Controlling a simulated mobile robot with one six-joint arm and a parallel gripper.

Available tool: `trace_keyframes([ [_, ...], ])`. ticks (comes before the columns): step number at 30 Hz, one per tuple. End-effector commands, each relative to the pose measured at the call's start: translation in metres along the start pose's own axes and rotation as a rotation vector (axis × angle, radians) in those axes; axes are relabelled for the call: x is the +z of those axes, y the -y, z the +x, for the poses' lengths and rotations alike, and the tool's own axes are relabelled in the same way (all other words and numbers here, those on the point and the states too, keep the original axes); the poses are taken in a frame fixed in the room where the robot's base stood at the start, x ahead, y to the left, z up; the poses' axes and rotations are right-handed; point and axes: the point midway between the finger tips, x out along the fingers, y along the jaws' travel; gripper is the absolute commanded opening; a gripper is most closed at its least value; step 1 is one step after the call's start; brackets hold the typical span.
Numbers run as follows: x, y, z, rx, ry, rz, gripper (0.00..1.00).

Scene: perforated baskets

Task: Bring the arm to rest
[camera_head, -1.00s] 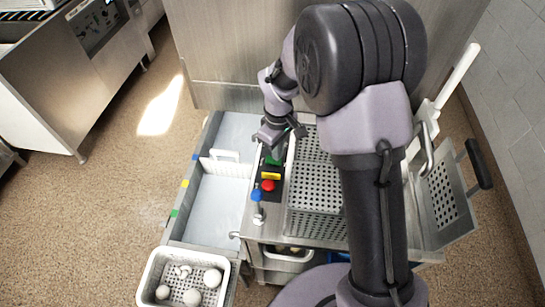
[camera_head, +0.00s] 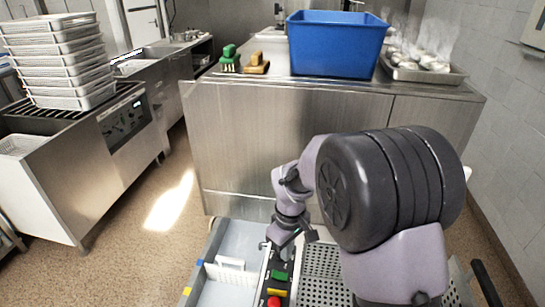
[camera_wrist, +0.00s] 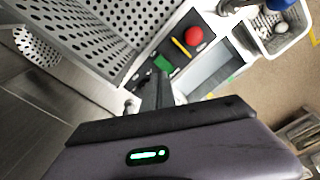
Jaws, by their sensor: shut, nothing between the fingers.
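My arm is folded in front of the head camera, its large dark joint filling the right of the view. My gripper (camera_head: 287,241) hangs low over the station, close above the black control panel (camera_head: 268,287). It is shut with nothing in it. In the wrist view the same panel shows a red button (camera_wrist: 193,36), a yellow bar (camera_wrist: 181,45) and a green button (camera_wrist: 161,63).
A perforated metal basket (camera_head: 321,262) lies right of the panel, and a grey basin (camera_head: 232,290) lies left. Behind stands a steel counter (camera_head: 260,130) with a blue bin (camera_head: 336,45), brushes and a tray (camera_head: 421,73). Stacked baskets (camera_head: 65,75) stand at the left. A white basket (camera_wrist: 285,38) holds pale round things.

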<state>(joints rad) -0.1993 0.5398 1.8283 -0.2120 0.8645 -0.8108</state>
Motion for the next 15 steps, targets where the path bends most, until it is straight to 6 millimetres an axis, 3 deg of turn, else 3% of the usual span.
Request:
trace_keyframes([
  [3, 0.030, 0.007, -0.079, 0.027, -0.104, 0.222, 0.00],
  [7, 0.084, 0.033, -0.152, 0.029, -0.236, 0.523, 0.00],
  [10, 0.126, 0.060, -0.186, 0.013, -0.340, 0.740, 0.00],
  [15, 0.176, 0.101, -0.205, -0.034, -0.479, 1.014, 0.00],
])
